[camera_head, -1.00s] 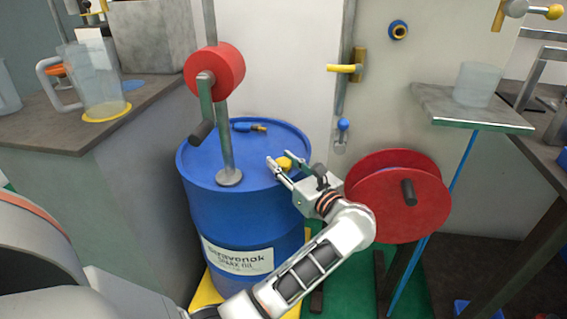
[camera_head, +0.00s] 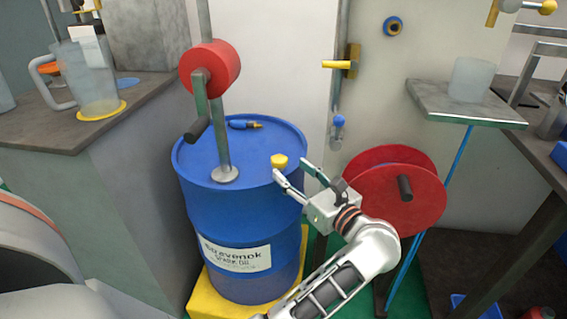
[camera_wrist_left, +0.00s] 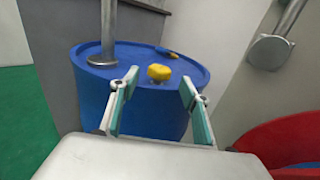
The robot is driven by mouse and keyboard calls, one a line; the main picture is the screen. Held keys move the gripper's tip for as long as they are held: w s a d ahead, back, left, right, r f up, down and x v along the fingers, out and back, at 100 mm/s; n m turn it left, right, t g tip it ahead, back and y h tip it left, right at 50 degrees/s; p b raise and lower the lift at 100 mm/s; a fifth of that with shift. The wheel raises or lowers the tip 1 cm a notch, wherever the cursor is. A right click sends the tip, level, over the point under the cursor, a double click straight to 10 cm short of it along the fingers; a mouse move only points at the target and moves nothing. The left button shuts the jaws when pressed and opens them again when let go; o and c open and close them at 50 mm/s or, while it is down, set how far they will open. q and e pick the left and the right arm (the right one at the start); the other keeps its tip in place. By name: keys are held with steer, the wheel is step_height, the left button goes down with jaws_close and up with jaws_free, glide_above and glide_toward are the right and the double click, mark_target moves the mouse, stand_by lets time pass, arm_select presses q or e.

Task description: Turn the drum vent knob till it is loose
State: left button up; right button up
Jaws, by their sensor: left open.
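The drum vent knob (camera_head: 279,161) is a small yellow knob on the top of the blue drum (camera_head: 240,205), near its right rim. It also shows in the left wrist view (camera_wrist_left: 159,72), ahead of and between the fingers. My left gripper (camera_head: 292,172) is open and empty, just to the lower right of the knob and apart from it. In the left wrist view my left gripper (camera_wrist_left: 155,95) has its two fingers spread wide. My right gripper is not in view.
A red hand pump (camera_head: 210,68) with a crank rises from the drum top. A blue and yellow tool (camera_head: 245,124) lies behind the knob. A red reel (camera_head: 392,190) stands close right of my gripper. A bench (camera_head: 60,135) with a jug is at left.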

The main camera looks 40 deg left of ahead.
arm_select(q)
steer(key=v, duration=0.5)
steer(key=shift+d, duration=0.2)
